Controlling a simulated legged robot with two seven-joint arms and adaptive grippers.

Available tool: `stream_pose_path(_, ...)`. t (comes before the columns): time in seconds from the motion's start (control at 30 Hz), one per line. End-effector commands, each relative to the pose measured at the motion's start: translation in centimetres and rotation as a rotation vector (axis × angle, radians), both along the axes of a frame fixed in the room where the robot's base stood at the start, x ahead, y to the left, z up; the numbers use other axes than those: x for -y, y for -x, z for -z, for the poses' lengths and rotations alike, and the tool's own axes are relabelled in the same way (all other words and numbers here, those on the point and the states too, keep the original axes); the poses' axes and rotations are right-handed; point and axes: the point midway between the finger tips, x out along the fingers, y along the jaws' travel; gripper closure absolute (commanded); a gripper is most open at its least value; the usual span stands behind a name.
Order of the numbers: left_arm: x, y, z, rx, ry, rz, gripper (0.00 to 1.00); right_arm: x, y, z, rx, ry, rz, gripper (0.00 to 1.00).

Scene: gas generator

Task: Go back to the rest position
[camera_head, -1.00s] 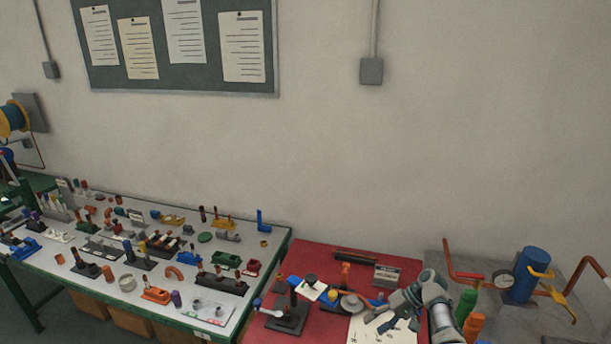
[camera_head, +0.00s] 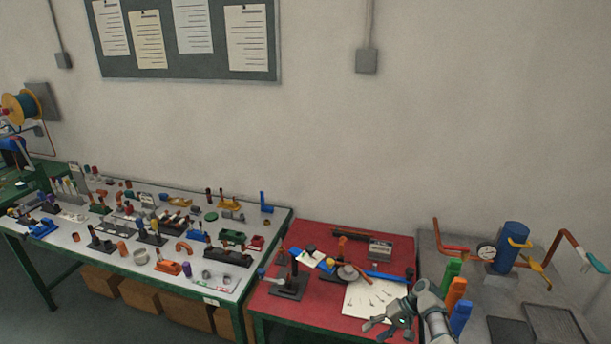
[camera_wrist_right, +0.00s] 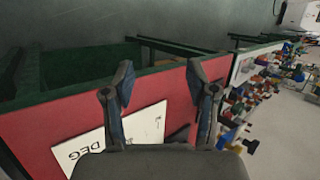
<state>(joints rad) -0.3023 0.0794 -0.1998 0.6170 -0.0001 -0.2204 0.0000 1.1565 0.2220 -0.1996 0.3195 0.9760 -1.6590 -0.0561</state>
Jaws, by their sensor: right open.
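My right gripper (camera_head: 388,327) is open and empty. In the head view it is at the lower right, over the front right part of the red table (camera_head: 335,318), near a white sheet (camera_head: 357,302). In the right wrist view its two fingers (camera_wrist_right: 162,88) are spread apart with nothing between them. Below them are the red tabletop (camera_wrist_right: 50,138) and the white sheet with printed letters (camera_wrist_right: 92,152). My left gripper is not in either view.
A bench crowded with small parts (camera_head: 60,247) stands on the left. Right of my arm are green (camera_head: 452,270), orange (camera_head: 456,291) and blue (camera_head: 460,318) bottles. Behind them is a blue tank (camera_head: 511,247) with orange pipes and a gauge.

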Motion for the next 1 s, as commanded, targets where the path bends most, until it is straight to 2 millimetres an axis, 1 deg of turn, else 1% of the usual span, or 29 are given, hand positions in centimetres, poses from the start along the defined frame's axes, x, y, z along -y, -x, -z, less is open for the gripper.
stream_pose_path(0.03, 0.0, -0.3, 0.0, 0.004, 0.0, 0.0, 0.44, 0.0, 0.3, 1.3, -0.006, 0.013, 0.006, 0.43)
stream_pose_path(0.07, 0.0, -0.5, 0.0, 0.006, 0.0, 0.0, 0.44, 0.1, 0.4, 1.9, -0.007, 0.021, 0.01, 0.43)
stream_pose_path(0.13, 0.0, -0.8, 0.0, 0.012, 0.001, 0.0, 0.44, 0.2, 0.9, 3.9, -0.012, 0.046, 0.021, 0.43)
stream_pose_path(0.27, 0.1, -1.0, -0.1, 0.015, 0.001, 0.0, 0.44, 0.6, 2.1, 8.2, -0.021, 0.099, 0.044, 0.43)
stream_pose_path(0.37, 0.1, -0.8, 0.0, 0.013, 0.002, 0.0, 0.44, 0.9, 3.6, 12.3, -0.029, 0.152, 0.06, 0.43)
stream_pose_path(0.47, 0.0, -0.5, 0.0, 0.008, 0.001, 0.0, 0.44, 1.4, 5.9, 17.6, -0.038, 0.221, 0.075, 0.43)
stream_pose_path(0.5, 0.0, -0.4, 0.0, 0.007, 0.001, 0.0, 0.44, 1.7, 7.2, 20.1, -0.041, 0.255, 0.08, 0.43)
stream_pose_path(0.57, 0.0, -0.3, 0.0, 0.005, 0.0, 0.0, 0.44, 2.2, 9.6, 24.0, -0.041, 0.311, 0.085, 0.43)
stream_pose_path(0.6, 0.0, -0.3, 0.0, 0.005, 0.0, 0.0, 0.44, 2.5, 11.3, 26.6, -0.04, 0.349, 0.085, 0.43)
stream_pose_path(0.67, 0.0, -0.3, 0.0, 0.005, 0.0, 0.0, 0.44, 3.0, 14.0, 30.3, -0.032, 0.405, 0.081, 0.43)
stream_pose_path(0.7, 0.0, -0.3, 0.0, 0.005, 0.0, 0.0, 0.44, 3.4, 16.1, 32.6, -0.027, 0.44, 0.075, 0.43)
stream_pose_path(0.77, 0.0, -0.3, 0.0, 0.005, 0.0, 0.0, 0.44, 3.8, 19.3, 35.9, -0.016, 0.492, 0.062, 0.43)
stream_pose_path(0.8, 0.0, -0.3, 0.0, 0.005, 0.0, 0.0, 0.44, 4.1, 21.5, 38.0, -0.006, 0.525, 0.051, 0.43)
stream_pose_path(0.87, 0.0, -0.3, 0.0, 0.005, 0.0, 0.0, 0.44, 4.5, 25.2, 40.9, 0.008, 0.57, 0.03, 0.43)
stream_pose_path(0.9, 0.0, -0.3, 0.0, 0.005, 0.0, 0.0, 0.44, 4.6, 27.7, 42.7, 0.022, 0.598, 0.013, 0.43)
stream_pose_path(0.97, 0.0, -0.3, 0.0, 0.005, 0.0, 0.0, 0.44, 4.8, 31.6, 45.1, 0.044, 0.636, -0.016, 0.43)
stream_pose_path(1.0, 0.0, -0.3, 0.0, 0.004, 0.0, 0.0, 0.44, 4.9, 34.4, 46.6, 0.059, 0.658, -0.038, 0.43)
